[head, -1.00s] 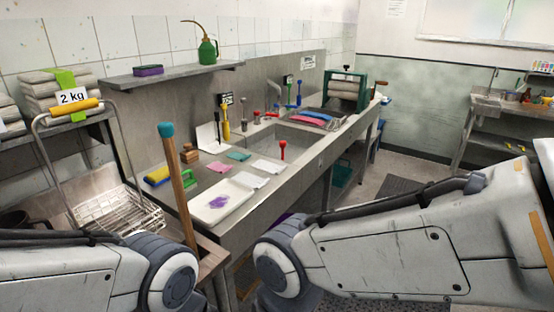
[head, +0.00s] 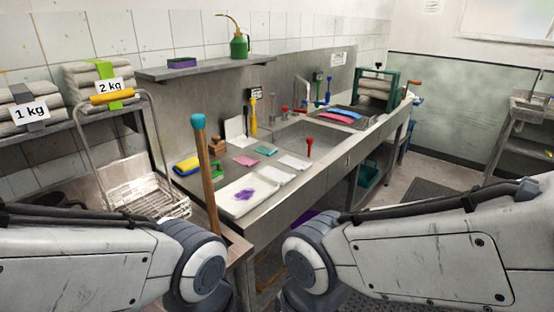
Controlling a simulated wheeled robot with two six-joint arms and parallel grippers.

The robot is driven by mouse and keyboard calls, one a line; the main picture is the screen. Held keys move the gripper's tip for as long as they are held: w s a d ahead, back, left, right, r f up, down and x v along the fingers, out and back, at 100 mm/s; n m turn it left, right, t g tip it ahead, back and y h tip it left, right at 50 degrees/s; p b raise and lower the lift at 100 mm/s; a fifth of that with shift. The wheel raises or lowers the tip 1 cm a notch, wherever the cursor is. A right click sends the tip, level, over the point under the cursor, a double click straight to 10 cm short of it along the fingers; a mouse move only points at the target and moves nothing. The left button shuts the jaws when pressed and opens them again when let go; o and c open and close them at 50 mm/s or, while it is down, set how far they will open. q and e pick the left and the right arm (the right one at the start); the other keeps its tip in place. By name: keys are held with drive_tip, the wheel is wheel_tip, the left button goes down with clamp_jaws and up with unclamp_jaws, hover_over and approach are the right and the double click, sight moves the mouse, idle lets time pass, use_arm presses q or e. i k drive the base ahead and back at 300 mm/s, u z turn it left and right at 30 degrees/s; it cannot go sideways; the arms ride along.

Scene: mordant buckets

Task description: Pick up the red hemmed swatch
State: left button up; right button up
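On the counter, a small pink swatch (head: 245,160) lies flat beside a teal swatch (head: 265,151). Two white cloths, one nearer (head: 277,174) and one farther (head: 295,162), lie to their right. A red cloth (head: 334,118) and a blue cloth (head: 347,113) lie in a dark tray past the sink. I cannot tell at this size whether any of them is hemmed. Only my arm links show at the lower left and lower right; both grippers are out of view.
A wooden stick with a teal tip (head: 198,122) rises in front. The sink (head: 312,136) holds a red-handled tool (head: 309,142). A green wringer (head: 377,90) stands at the far end.

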sight(247, 162)
drive_tip(key=z, duration=0.6)
drive_tip(key=i, duration=0.7)
drive_tip(key=z, duration=0.9)
drive_tip(key=i, duration=1.75)
drive_tip(key=u, duration=1.25)
drive_tip(key=i, duration=0.6)
drive_tip(key=u, duration=0.7)
